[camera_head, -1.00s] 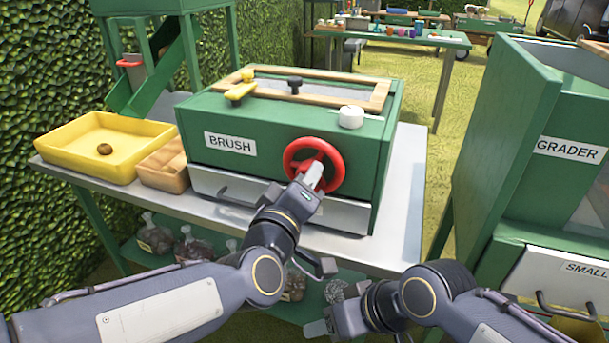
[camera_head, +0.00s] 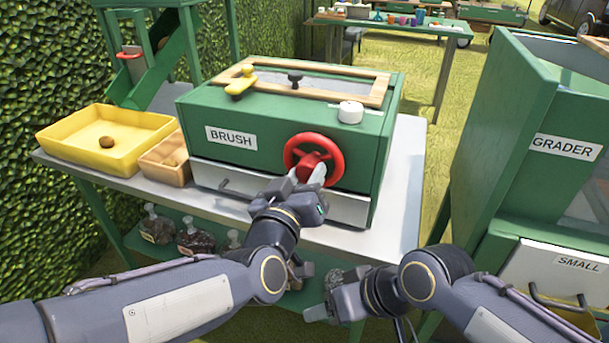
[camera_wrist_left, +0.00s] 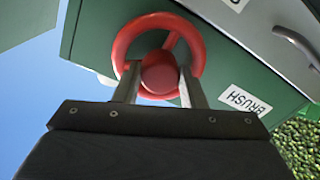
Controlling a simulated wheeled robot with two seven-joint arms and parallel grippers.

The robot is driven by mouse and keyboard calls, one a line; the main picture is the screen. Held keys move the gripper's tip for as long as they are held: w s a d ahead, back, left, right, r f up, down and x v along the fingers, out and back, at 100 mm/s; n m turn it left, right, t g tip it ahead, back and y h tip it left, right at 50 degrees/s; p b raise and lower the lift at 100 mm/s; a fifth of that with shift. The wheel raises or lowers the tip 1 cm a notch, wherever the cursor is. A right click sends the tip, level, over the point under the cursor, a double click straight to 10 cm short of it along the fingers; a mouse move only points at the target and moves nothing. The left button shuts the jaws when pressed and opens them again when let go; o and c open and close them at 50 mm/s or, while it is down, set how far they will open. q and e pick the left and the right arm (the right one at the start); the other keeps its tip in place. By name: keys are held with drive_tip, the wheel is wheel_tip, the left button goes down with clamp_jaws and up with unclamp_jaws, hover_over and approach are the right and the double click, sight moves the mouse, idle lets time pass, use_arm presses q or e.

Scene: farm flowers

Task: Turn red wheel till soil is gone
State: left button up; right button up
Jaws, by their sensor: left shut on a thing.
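The red wheel (camera_head: 333,146) is on the front of the green BRUSH box (camera_head: 260,145), near its right end. My left gripper (camera_head: 308,172) is at the wheel, its fingers closed around the red knob at the wheel. The left wrist view shows the red knob (camera_wrist_left: 160,73) between the two fingers, with the red wheel (camera_wrist_left: 196,48) behind it. The inside of the box, and any soil, cannot be made out. My right gripper (camera_head: 325,305) is low in front of the table, away from the wheel; its fingers are hard to make out.
A yellow tray (camera_head: 62,133) holding one brown round thing (camera_head: 106,142) and a wooden box (camera_head: 155,165) stand left on the metal table (camera_head: 401,190). The green GRADER (camera_head: 525,120) stands right. Bags sit on the lower shelf.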

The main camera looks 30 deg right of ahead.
use_arm(q)
drive_tip(key=shift+f, duration=0.15)
drive_tip(key=o, duration=1)
drive_tip(key=shift+s+a, duration=0.1)
drive_tip(key=v, duration=0.7)
drive_tip(key=shift+s+a+p, duration=0.2)
drive_tip(key=shift+a+p, duration=0.05)
drive_tip(key=shift+p, duration=0.05)
